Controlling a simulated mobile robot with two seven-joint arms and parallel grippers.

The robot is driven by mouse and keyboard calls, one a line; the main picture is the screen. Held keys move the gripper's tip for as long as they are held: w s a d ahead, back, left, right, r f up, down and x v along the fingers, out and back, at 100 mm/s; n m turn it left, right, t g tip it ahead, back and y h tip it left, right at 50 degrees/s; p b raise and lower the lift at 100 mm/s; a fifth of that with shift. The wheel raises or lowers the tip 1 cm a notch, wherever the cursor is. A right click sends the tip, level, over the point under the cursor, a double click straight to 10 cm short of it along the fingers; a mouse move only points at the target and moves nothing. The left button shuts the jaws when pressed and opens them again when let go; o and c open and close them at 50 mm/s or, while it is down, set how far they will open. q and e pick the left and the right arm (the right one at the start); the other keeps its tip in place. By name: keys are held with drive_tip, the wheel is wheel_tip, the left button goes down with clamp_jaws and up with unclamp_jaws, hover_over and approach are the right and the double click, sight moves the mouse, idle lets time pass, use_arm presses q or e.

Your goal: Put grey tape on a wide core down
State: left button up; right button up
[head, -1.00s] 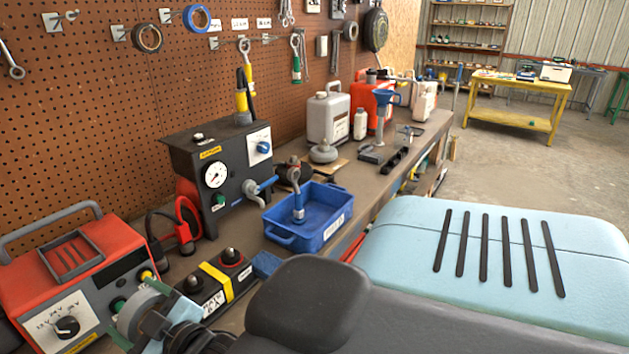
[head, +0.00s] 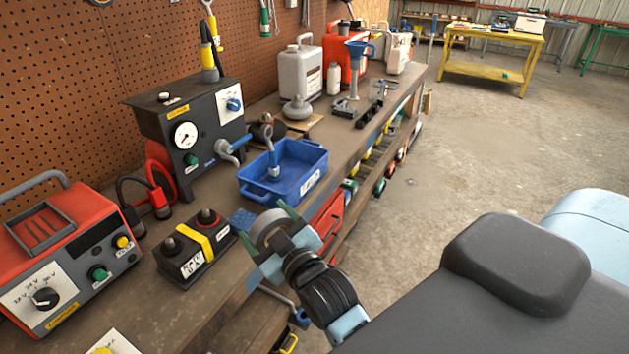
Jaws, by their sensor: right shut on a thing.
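The grey tape on a wide core (head: 268,226) is a thick grey ring between the fingers of my right gripper (head: 271,243). My right gripper is shut on it, with one greenish fingertip on each side. In the head view both are at the front edge of the brown workbench (head: 228,302), right of the black battery and in front of the blue bin. I cannot tell how high the tape is above the bench. The gripper hides part of the tape. My left gripper is not in view.
A black battery with a yellow strap (head: 196,248), a red charger (head: 66,255), a blue bin (head: 283,173) holding a tool, and a black gauge box (head: 187,135) crowd the bench. A blue block (head: 242,219) lies by the tape. Some bare bench shows in front of the battery.

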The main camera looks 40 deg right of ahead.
drive_tip(key=shift+d, duration=0.15)
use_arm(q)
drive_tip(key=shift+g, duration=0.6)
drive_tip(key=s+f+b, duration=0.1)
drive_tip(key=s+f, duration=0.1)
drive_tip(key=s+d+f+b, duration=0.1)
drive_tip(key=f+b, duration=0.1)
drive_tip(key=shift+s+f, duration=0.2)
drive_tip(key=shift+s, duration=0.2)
use_arm(e)
drive_tip(key=w+d+r+m+g+h, duration=0.1)
drive_tip(key=w+d+m+h, duration=0.3)
drive_tip(key=w+d, duration=0.5)
drive_tip(key=shift+w+d+r+h, duration=0.15)
drive_tip(key=shift+d+r+h, duration=0.25)
drive_tip(key=shift+h, duration=0.8)
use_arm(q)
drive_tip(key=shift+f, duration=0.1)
